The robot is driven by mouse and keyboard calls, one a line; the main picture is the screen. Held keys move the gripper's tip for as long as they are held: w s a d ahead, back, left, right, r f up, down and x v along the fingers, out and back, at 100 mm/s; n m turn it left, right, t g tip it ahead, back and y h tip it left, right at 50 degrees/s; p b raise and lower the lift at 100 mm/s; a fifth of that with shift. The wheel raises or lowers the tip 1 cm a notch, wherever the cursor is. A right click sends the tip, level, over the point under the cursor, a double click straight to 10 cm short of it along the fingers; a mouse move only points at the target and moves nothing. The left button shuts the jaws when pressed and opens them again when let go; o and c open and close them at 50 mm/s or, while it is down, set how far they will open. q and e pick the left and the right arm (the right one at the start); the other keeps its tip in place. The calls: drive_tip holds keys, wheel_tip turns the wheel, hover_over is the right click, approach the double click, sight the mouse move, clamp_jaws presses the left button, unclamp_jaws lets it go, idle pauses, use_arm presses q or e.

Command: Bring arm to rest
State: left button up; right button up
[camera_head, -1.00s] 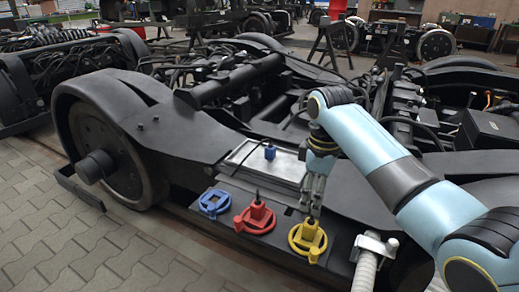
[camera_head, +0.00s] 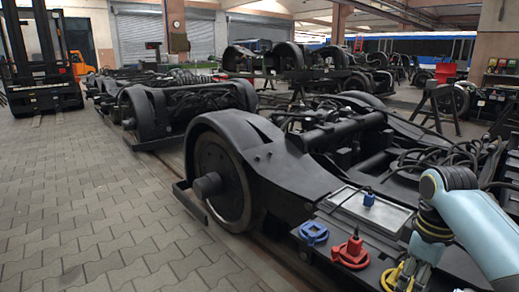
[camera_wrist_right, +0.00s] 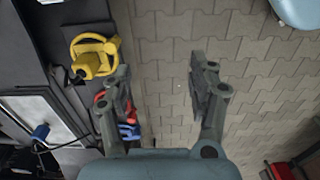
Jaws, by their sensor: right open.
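My right gripper (camera_head: 410,272) is at the lower right of the head view, by the yellow ring-shaped fixture (camera_head: 390,281). In the right wrist view its two fingers (camera_wrist_right: 158,72) are apart with nothing between them. Grey paving shows behind the gap. The yellow fixture (camera_wrist_right: 93,56) lies left of the fingers there, apart from them. The pale blue arm (camera_head: 480,232) comes in from the right edge. My left gripper is in neither view.
A red fixture (camera_head: 350,253) and a blue one (camera_head: 313,233) sit on the bogie edge. A metal tray (camera_head: 340,201) with a blue-topped piece (camera_head: 369,199) lies behind. A forklift (camera_head: 40,65) stands far left. Open paving (camera_head: 90,190) fills the left.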

use_arm(q)
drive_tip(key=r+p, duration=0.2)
drive_tip(key=p, duration=0.1)
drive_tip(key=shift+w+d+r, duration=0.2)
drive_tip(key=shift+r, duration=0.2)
use_arm(e)
drive_tip(key=s+f+m, duration=0.2)
drive_tip(key=s+f, duration=0.9)
drive_tip(key=s, duration=0.5)
drive_tip(key=s+f+m, duration=0.3)
drive_tip(key=s+f, duration=0.8)
drive_tip(key=s, duration=0.6)
drive_tip(key=s+f+m+h, duration=0.1)
drive_tip(key=s+f+m, duration=0.1)
drive_tip(key=s+f, duration=0.9)
drive_tip(key=s, duration=0.5)
drive_tip(key=shift+s+d+f+m, duration=0.15)
drive_tip(key=shift+s+f+m, duration=0.15)
drive_tip(key=shift+f+m, duration=0.1)
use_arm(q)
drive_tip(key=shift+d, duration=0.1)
